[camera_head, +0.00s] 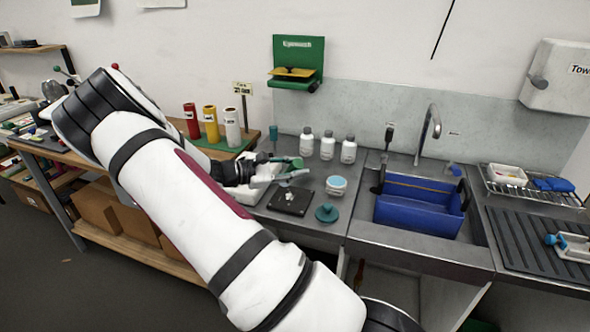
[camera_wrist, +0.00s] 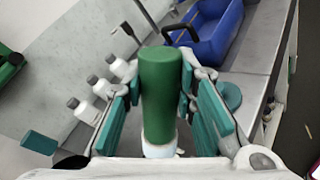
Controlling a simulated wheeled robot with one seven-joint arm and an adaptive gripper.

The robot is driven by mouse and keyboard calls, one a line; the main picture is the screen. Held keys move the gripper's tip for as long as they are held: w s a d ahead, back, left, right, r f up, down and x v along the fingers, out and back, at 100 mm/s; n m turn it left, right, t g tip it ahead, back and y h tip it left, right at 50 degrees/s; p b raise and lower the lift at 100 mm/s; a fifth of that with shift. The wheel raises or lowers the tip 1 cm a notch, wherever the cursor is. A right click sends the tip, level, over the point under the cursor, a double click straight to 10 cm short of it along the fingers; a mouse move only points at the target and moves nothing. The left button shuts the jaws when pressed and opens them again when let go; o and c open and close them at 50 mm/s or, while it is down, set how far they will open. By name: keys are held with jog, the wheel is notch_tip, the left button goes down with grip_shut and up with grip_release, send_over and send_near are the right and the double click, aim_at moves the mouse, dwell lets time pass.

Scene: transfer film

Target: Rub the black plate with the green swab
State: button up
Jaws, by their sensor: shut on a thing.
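The black plate (camera_head: 291,199) lies flat on the grey counter, with a small whitish patch on it. My gripper (camera_head: 290,173) is above the counter, just behind and over the plate in the head view. In the wrist view, the teal-padded fingers of my gripper (camera_wrist: 160,108) are shut on the green swab (camera_wrist: 160,75), a thick green cylinder with a white part at its near end. In the head view I cannot clearly tell the swab from the fingers. The plate is not visible in the wrist view, so I cannot tell the swab's gap to it.
A teal lid (camera_head: 326,213) and a white-and-blue tub (camera_head: 336,186) stand right of the plate. Several white bottles (camera_head: 327,146) stand behind. A blue bin (camera_head: 420,203) sits in the sink under the tap (camera_head: 430,130). Red, yellow and white cylinders (camera_head: 211,124) stand left.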

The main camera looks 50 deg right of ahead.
jog(key=shift+w+f, duration=0.1)
dwell(0.3)
jog(key=shift+w+a+f+b, duration=0.25)
jog(key=shift+w+f+b, duration=0.2)
jog(key=shift+w, duration=0.1)
jog(key=shift+s+b, duration=0.15)
jog(key=shift+b, duration=0.15)
